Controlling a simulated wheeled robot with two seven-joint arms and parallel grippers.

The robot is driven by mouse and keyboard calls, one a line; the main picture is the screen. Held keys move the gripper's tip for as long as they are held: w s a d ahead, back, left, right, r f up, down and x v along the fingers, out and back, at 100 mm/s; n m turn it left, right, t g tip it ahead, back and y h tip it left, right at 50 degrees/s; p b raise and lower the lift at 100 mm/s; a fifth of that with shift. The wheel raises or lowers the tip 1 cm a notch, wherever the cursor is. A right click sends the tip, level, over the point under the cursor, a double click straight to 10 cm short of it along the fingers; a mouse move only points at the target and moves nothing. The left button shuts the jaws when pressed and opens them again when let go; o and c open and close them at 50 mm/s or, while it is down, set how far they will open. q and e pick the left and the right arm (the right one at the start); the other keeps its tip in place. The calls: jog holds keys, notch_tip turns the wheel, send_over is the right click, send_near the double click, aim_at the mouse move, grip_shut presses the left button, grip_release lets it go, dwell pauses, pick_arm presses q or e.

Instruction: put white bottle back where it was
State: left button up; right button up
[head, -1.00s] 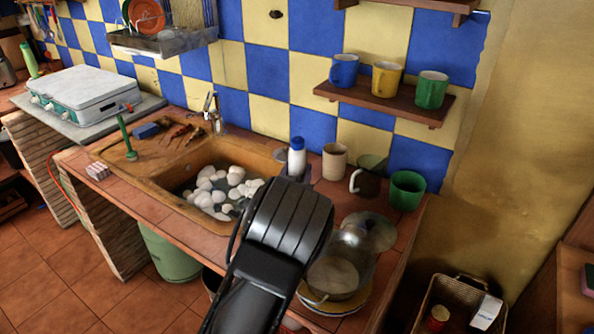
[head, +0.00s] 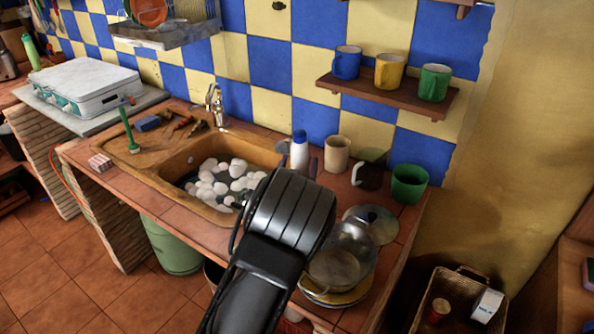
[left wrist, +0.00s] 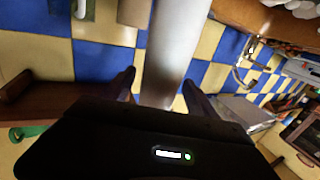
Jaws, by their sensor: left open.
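The white bottle (head: 299,155) with a blue cap stands upright on the counter behind the sink's right end, near the tiled wall. My left gripper (head: 298,158) is open, with one finger on each side of the bottle; its wrist hides the bottle's lower part in the head view. In the left wrist view the bottle (left wrist: 178,45) runs between the two spread fingers (left wrist: 162,90), with gaps showing beside it. The gripper's body hides its cap end there. My right gripper is not in view.
A beige cup (head: 337,154), a dark glass jug (head: 369,172) and a green mug (head: 409,184) stand right of the bottle. A glass pot (head: 340,268) sits nearer on plates. The sink (head: 178,185) holds white stones. A shelf (head: 385,95) with mugs hangs above.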

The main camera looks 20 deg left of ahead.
pick_arm(q)
jog(key=shift+s+r, duration=0.1)
jog(key=b+v, duration=0.2)
jog(key=v, duration=1)
